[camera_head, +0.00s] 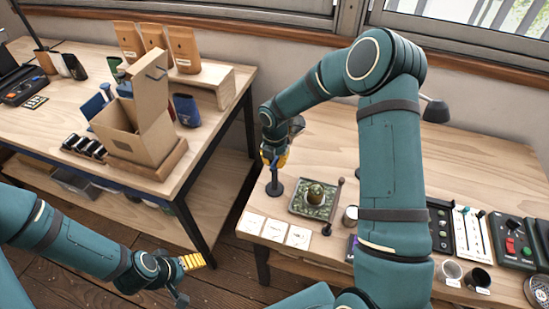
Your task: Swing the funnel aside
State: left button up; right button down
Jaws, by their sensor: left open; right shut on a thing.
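My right gripper (275,157), with yellow fingers, is at the top of a dark upright post (274,182) on a round base on the right table. It is shut on a part there that I take to be the funnel, mostly hidden by the fingers and wrist. A green patterned tray (298,210) lies just right of the post, with a small green object (315,193) on it. My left gripper (190,264) is open and empty, low in front of the left table and over the floor.
A thin dark rod (334,208) stands at the tray's right edge, near a small metal cup (350,217). White cards (273,230) lie along the front edge. Control panels (474,236) are at right. An open cardboard box (135,135) stands on the left table (75,120).

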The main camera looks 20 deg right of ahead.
jog(key=shift+s+f+n, duration=0.1)
jog(key=shift+f+n, duration=0.05)
jog(key=shift+n, duration=0.15)
jog(key=c, duration=1)
grip_release()
jog(key=shift+r, duration=0.2)
jog(key=shift+r, duration=0.25)
notch_tip(320, 180, up, 11)
jog(key=shift+r, duration=0.15)
